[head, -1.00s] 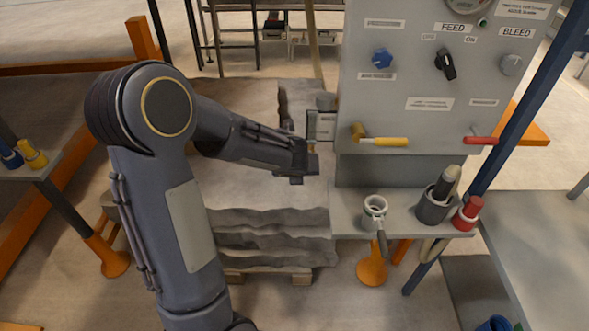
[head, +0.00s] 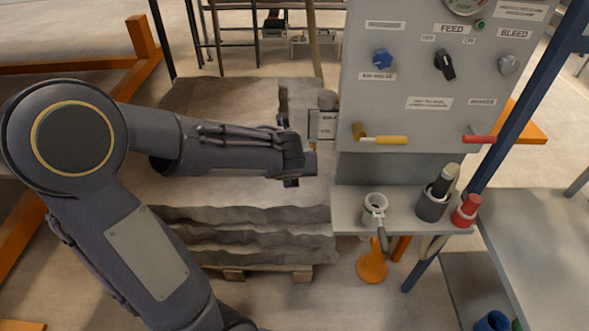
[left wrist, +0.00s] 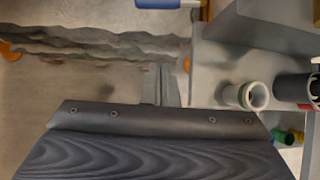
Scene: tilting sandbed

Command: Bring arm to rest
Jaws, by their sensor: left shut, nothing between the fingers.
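My left arm comes in from the left in the head view and reaches across the stacked grey slabs (head: 240,225). My left gripper (head: 312,165) is at its end, shut and empty, just left of the grey control panel (head: 420,95). It touches nothing that I can see. In the left wrist view the dark wrist housing fills the lower half, and the gripper (left wrist: 160,85) shows beyond it over the gap between the slabs and the panel's shelf. My right gripper is in no view.
The panel carries a yellow lever (head: 384,139), a red lever (head: 479,139) and knobs. A grey table (head: 540,240) stands at the right.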

